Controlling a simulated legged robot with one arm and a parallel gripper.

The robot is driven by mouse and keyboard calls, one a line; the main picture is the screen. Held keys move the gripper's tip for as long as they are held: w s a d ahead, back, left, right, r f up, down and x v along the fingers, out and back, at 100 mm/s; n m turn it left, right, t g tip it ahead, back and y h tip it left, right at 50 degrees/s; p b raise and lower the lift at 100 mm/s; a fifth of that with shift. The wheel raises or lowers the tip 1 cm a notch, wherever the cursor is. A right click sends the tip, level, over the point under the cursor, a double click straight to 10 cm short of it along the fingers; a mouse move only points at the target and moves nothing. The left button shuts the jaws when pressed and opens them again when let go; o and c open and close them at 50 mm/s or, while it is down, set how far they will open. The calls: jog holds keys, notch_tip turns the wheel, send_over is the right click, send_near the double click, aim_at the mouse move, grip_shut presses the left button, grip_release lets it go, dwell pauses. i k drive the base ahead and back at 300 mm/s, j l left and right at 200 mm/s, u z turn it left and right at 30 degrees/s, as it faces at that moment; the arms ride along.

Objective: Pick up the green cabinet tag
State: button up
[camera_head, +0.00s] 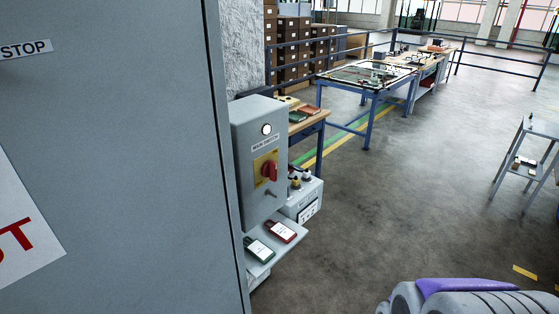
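The green cabinet tag (260,251) is a small flat tag with a green border and a white label. It lies on a grey shelf (290,241) below a grey switch cabinet (242,165). A similar red tag (281,231) lies beside it, to the right and a little farther back. Both tags appear fully visible and apart from each other. My gripper is not in view. Only a grey and purple part, which looks like part of my own arm, shows at the bottom right, well away from the tags.
A large grey cabinet door or panel (120,150) fills the left side, close to the shelf. A white box (303,197) with small knobs stands behind the shelf. A trolley (526,160) stands at the right.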

aim_at(260, 250)
jog(key=i+l, duration=0.1)
jog(key=l, duration=0.3)
jog(key=l+u, duration=0.1)
jog(key=u, duration=0.3)
jog(key=i+l+u, duration=0.1)
jog(key=u, duration=0.25)
jog(key=l+u, duration=0.2)
jog(key=u, duration=1.25)
